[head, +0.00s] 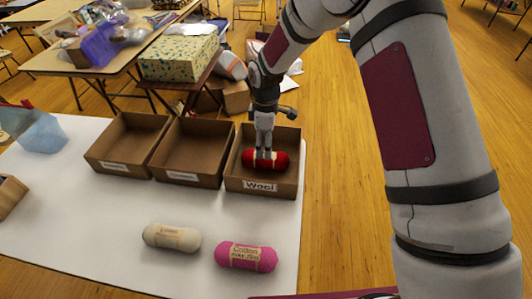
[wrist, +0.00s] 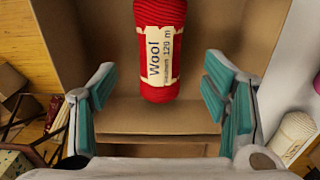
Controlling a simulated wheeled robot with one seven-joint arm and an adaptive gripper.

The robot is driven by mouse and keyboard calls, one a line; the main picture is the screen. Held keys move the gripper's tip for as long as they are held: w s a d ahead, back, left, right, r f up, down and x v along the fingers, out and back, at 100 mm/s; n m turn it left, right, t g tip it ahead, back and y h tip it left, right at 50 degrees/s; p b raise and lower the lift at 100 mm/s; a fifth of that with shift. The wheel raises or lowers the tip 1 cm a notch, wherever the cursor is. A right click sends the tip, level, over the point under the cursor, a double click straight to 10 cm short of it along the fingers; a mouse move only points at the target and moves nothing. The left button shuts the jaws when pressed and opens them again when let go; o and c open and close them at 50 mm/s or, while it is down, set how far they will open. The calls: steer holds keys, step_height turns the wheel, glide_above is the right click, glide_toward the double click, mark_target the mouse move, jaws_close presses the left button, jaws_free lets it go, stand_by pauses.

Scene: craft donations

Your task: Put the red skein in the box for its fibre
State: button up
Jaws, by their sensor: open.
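The red skein (head: 280,160) lies in the right-hand open cardboard box (head: 287,190), whose front label reads "Wool". In the wrist view the skein (wrist: 160,50) carries a cream band reading "Wool", and it lies on the box floor. My gripper (head: 264,154) is over this box, pointing down at the skein. Its teal-padded fingers are spread wide in the wrist view, with clear gaps on both sides of the skein. The far end of the skein is cut off by the top of the wrist view.
Two more empty boxes, middle (head: 190,178) and left (head: 112,166), stand alongside; their labels are too small to read. A cream skein (head: 172,237) and a pink skein (head: 246,257) labelled "Cotton" lie on the white table (head: 105,235) in front. A blue bag (head: 42,135) stands at left.

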steer(key=s+d+r+m+t, duration=0.1)
steer(key=s+d+r+m, duration=0.2)
steer(key=r, duration=0.5)
steer(key=s+d+r+m, duration=0.1)
steer(key=s+d+r, duration=0.3)
steer(key=r, duration=0.4)
steer(key=s+d+r+m+t, duration=0.1)
steer(key=s+d+r+m, duration=0.25)
steer(key=r, duration=0.45)
steer(key=s+d+r+m, duration=0.1)
steer(key=s+d+m, duration=0.1)
steer(key=s, duration=0.5)
steer(key=s+d+r+m+t, duration=0.1)
steer(key=s+d+r+m, duration=0.1)
steer(key=s, duration=0.6)
steer(key=s+d+r+m+t, duration=0.1)
steer(key=s+d+r+m, duration=0.1)
steer(key=s+m, duration=0.2)
steer(key=s, duration=0.3)
steer(key=shift+s, duration=0.35)
steer(key=shift+r, duration=0.1)
